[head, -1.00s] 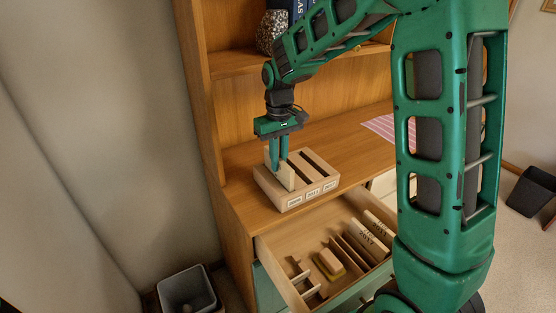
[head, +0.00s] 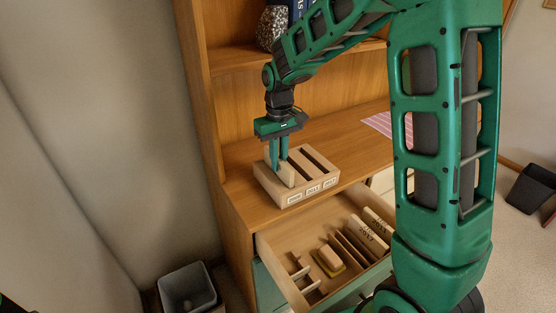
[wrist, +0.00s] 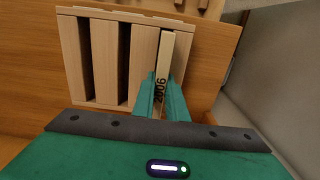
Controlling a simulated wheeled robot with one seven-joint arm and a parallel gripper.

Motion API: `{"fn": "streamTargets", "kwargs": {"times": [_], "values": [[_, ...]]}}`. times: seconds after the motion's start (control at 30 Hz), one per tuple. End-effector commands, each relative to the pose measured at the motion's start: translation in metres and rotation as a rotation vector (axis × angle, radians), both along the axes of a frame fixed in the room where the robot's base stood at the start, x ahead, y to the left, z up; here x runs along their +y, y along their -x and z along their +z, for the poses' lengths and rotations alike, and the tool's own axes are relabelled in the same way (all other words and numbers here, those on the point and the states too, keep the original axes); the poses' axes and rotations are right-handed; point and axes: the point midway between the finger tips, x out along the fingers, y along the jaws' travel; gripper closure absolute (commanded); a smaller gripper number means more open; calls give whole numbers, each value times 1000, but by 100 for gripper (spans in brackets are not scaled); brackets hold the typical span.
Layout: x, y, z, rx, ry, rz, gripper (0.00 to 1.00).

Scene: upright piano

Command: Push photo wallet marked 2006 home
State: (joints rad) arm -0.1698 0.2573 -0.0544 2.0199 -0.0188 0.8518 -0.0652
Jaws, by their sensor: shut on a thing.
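The photo wallet marked 2006 (wrist: 163,62) is a pale, narrow block with its mark readable in the wrist view. My gripper (wrist: 162,98) is shut on it. In the head view the wallet (head: 287,174) stands upright in the leftmost slot of the wooden slotted box (head: 297,196), with its top part above the box. My gripper (head: 278,166) points straight down over that slot. The box sits on the wooden desk top and has three small labels on its front. Its other two slots look dark and empty. How deep the wallet sits is hidden.
Below the box an open drawer (head: 290,236) holds two wallets marked 2011 and 2017 (head: 368,235), dividers and a small block (head: 330,257). A shelf runs above. A striped pink cloth (head: 382,124) lies right on the desk. A grey bin (head: 187,288) stands on the floor.

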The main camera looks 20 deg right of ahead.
Motion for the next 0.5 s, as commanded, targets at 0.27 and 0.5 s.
{"fn": "streamTargets", "kwargs": {"times": [0.27, 0.5], "values": [[0, 0, -4, 0, 0, 0, 100], [0, 0, -7, 0, 0, 0, 100]]}}
